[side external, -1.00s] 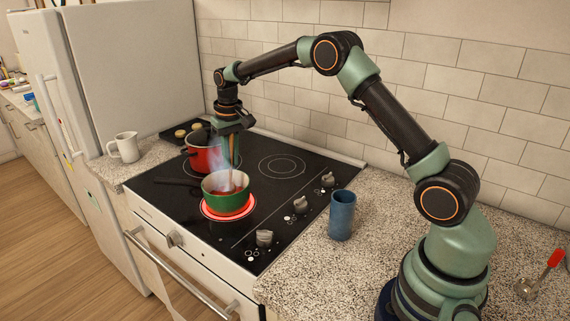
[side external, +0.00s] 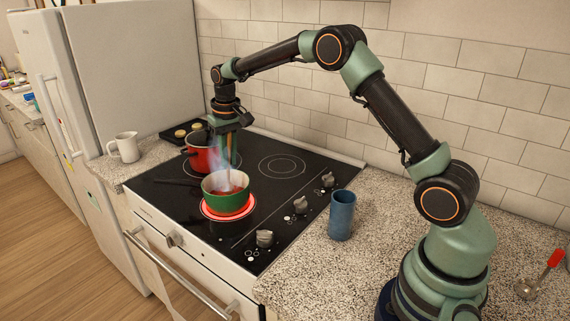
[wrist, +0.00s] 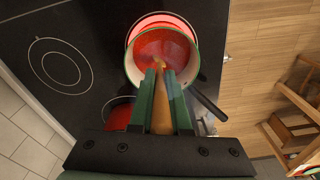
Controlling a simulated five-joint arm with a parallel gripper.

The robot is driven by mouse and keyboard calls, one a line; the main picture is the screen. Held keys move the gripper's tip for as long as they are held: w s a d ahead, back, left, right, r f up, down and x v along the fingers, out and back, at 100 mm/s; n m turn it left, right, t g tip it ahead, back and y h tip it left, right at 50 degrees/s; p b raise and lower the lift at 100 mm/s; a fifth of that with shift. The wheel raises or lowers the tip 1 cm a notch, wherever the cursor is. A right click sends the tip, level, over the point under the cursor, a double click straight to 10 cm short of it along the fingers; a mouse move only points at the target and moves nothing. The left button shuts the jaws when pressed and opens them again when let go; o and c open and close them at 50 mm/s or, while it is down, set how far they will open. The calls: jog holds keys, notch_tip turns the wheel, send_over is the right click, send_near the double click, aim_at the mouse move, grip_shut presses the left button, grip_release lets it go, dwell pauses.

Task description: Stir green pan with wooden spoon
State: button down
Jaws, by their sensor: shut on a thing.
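The green pan (side external: 227,202) sits on a red-glowing burner (side external: 205,209) at the front of the cooktop and holds red sauce. In the wrist view the pan (wrist: 191,81) shows from above, sauce inside. My gripper (wrist: 160,72) is shut on the wooden spoon (wrist: 162,112), whose handle lies between the two green fingers. The spoon's lower end reaches into the sauce, so its tip is hidden. In the side view my gripper (side external: 230,160) points down above the pan, with bluish steam around the fingers and the spoon hardly visible.
A red pot (side external: 199,157) stands close behind the green pan. The pan's black handle (wrist: 207,103) sticks out. A blue cup (side external: 341,216) stands on the right counter and a white mug (side external: 125,147) on the left one. The cooktop's right rear is clear.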

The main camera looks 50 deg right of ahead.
jog(key=shift+s+a+r, duration=0.1)
jog(key=shift+s+r, duration=0.1)
jog(key=shift+r, duration=0.9)
jog(key=shift+s+r, duration=0.25)
jog(key=shift+r, duration=0.8)
jog(key=shift+s+a+r, duration=0.1)
jog(key=shift+s+r, duration=0.1)
jog(key=shift+r, duration=0.9)
